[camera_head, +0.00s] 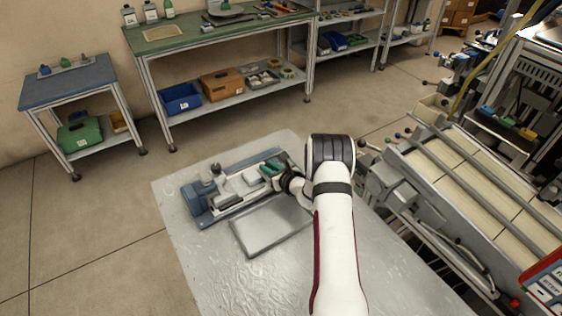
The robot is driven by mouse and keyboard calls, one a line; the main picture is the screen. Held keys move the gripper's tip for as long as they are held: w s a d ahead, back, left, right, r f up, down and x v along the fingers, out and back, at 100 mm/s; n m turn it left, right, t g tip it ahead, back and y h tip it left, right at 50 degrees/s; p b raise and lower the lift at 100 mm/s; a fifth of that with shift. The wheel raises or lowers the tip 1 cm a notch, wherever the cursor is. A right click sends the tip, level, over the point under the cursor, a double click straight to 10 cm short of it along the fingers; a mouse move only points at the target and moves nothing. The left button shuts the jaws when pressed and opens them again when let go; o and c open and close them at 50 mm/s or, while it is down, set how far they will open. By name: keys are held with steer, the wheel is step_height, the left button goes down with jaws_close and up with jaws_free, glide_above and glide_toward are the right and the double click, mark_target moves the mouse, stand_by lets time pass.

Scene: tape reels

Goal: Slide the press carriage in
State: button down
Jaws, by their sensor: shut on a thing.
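The press (200,198) stands on the metal table at its back left, a blue-grey base with a blue end block at its left and a long rail running to the upper right. The carriage (240,184), a pale grey block, sits on the rail, apart from the left end block as far as I can see. My gripper (271,169) is at the right end of the press, its teal-tipped fingers shut on the carriage's right end. My wrist hides the exact grip and the far right end of the rail.
A flat grey plate or tray (272,228) lies on the metal table (215,268) just in front of the press. A conveyor (480,185) with metal rails stands right of the table. A green-topped bench (215,36) and a small blue-topped table (68,84) stand behind, beyond open floor.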

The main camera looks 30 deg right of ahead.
steer(key=shift+a, duration=0.75)
steer(key=c, duration=1.1)
jaws_free()
steer(key=shift+d, duration=0.1)
steer(key=shift+s+d+r, duration=0.1)
steer(key=shift+s+r, duration=0.1)
steer(key=shift+s, duration=0.2)
steer(key=v, duration=1.5)
steer(key=shift+w+r, duration=0.1)
